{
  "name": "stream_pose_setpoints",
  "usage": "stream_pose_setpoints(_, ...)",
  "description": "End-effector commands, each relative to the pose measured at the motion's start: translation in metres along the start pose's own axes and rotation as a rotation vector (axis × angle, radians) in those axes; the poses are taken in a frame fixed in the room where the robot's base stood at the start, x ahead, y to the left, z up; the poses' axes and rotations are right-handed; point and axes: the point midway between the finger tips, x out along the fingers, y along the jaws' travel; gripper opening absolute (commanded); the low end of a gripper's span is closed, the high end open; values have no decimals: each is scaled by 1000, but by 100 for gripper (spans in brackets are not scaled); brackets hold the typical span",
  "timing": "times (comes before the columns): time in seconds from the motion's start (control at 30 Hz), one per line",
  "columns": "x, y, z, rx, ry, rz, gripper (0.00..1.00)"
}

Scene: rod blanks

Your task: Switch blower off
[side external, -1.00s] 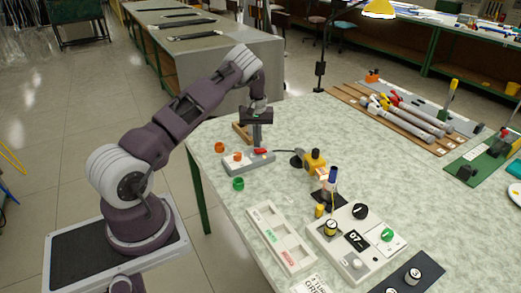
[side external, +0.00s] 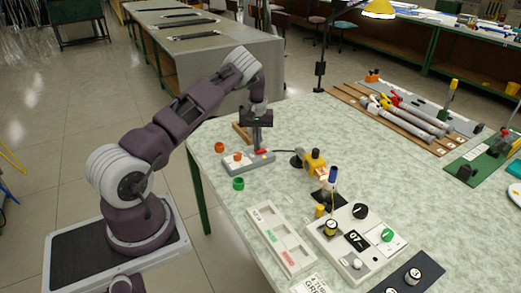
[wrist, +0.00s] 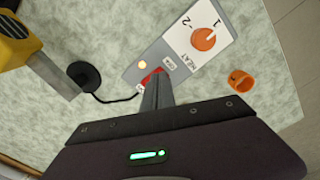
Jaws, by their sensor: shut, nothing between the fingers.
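The blower control box (side external: 248,163) is a grey box on the table with an orange knob (side external: 238,157) and a red switch (side external: 262,152). In the wrist view the box (wrist: 165,52) shows the orange knob (wrist: 204,38), the word HEAT and a glowing yellowish lamp (wrist: 142,65). My gripper (side external: 257,149) is shut and empty, pointing down at the red-switch end. In the wrist view its fingertips (wrist: 156,80) cover most of the red switch (wrist: 150,77). I cannot tell whether they touch it or which way it is set.
The yellow blower (side external: 315,160) stands to the right of the box, with a black cord and round base (wrist: 84,76). An orange ring (side external: 219,147) and a green ring (side external: 238,184) lie nearby. A control panel (side external: 350,240) and a tray (side external: 280,240) stand in front.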

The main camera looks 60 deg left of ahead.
Motion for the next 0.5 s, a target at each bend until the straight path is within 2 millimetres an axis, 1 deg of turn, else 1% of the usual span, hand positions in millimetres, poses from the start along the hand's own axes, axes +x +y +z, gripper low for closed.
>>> stream_pose_setpoints(0.5,8,0,0,0,0,0,0)
